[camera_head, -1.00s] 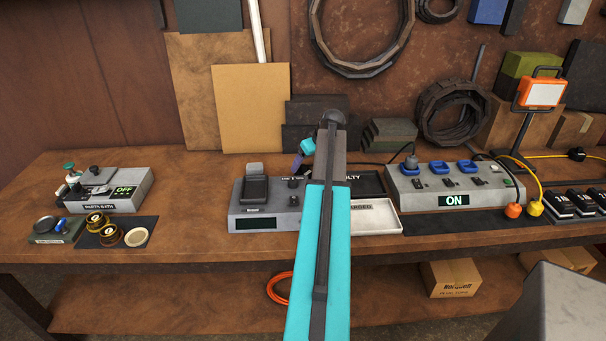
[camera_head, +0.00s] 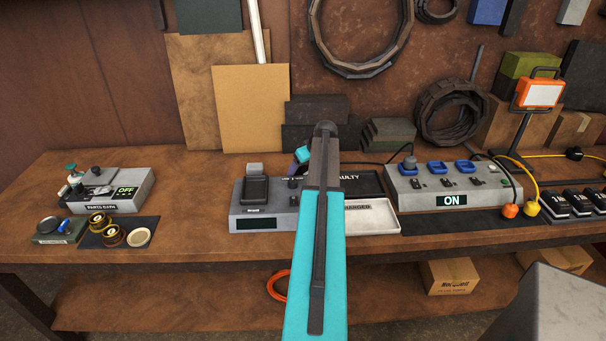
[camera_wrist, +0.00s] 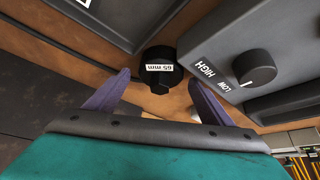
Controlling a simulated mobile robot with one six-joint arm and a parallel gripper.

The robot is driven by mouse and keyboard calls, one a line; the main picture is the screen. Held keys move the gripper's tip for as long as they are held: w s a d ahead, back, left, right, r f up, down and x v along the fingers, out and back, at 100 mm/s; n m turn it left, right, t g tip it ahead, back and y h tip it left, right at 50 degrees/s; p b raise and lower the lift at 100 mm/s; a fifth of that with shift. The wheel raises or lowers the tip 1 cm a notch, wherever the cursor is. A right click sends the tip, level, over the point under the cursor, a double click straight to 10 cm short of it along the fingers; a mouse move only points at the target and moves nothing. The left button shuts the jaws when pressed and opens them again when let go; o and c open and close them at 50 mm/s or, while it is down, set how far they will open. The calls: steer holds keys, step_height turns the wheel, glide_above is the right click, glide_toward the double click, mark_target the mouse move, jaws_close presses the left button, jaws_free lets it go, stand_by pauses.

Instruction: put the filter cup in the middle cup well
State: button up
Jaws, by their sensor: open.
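My gripper (camera_wrist: 160,78) is open in the wrist view, its two purple fingers apart. A black round piece labelled "65 mm" (camera_wrist: 160,66) stands on the wooden bench just beyond and between the fingertips; contact is not visible. In the head view my arm covers most of the gripper and this piece. At the left, two brass-rimmed round cups (camera_head: 112,236) and a cream disc (camera_head: 139,238) sit on a dark mat (camera_head: 150,221). I cannot tell which piece is the filter cup, nor make out the middle cup well.
The wrist view shows a grey unit with a LOW/HIGH knob (camera_wrist: 253,66) close right of the fingers. A parts bath (camera_head: 122,201) reading OFF stands left. Trays (camera_head: 374,218) and a power strip (camera_head: 456,184) reading ON stand right. Bare bench lies around (camera_head: 190,185).

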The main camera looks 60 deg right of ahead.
steer(key=c, duration=1.4)
steer(key=shift+c, duration=0.2)
steer(key=shift+r, duration=0.2)
steer(key=shift+r+b, duration=1.4)
steer(key=shift+r, duration=3.45)
